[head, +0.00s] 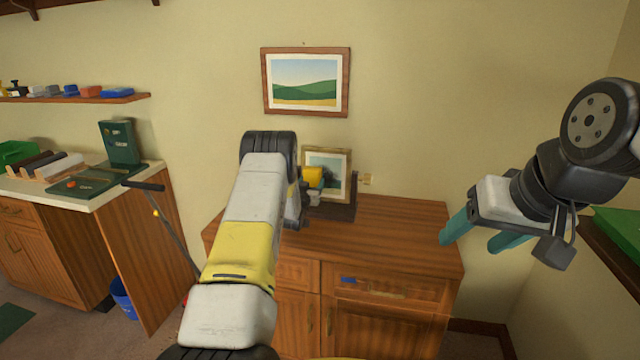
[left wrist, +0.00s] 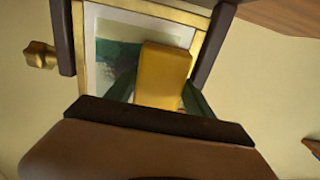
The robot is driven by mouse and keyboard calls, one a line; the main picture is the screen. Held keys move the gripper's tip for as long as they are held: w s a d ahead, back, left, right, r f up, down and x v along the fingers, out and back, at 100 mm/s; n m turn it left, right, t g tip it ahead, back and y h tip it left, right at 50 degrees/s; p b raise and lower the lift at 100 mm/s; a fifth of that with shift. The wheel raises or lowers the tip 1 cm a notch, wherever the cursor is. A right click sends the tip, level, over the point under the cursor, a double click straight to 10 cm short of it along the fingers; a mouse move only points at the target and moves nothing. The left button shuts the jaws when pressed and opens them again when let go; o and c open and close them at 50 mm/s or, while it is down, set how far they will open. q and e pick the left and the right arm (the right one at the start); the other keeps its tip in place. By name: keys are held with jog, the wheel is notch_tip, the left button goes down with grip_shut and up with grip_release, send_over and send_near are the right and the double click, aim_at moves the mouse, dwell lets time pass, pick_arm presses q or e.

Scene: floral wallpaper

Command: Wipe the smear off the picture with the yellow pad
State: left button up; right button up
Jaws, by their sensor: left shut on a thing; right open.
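The small framed picture (head: 341,160) stands upright in a dark holder on the wooden cabinet, with its lower left covered by my left arm and the pad. The left wrist view shows the picture (left wrist: 110,28) close up, with a dark patch (left wrist: 103,47) beside the pad that looks like the smear. My left gripper (left wrist: 160,95) is shut on the yellow pad (left wrist: 165,65), in front of the picture; I cannot tell whether the pad touches it. The pad also shows in the head view (head: 313,176). My right gripper (head: 470,243) is open and empty, right of the cabinet top.
The cabinet top (head: 400,235) is clear right of the picture's dark holder (head: 340,211). A larger landscape picture (head: 305,80) hangs on the wall above. A workbench (head: 90,185) and a shelf (head: 75,98) with several items are at left. A brass knob (left wrist: 40,55) sits beside the holder.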

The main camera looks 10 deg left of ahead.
aim_at(307, 176)
pick_arm(q)
jog(key=shift+s+d, duration=0.15)
jog(key=shift+d, duration=4.95)
jog(key=shift+w+a, duration=0.15)
jog(key=shift+a, duration=2.7)
jog(key=shift+w+a, duration=0.1)
jog(key=shift+a, duration=2.75)
jog(key=shift+r, duration=1.4)
jog(key=shift+s+d, duration=0.15)
jog(key=shift+d, duration=2.7)
jog(key=shift+s+d, duration=0.1)
jog(key=shift+d, duration=2.75)
jog(key=shift+w+a, duration=0.15)
jog(key=shift+a, duration=2.7)
jog(key=shift+w+a, duration=0.1)
jog(key=shift+a, duration=2.75)
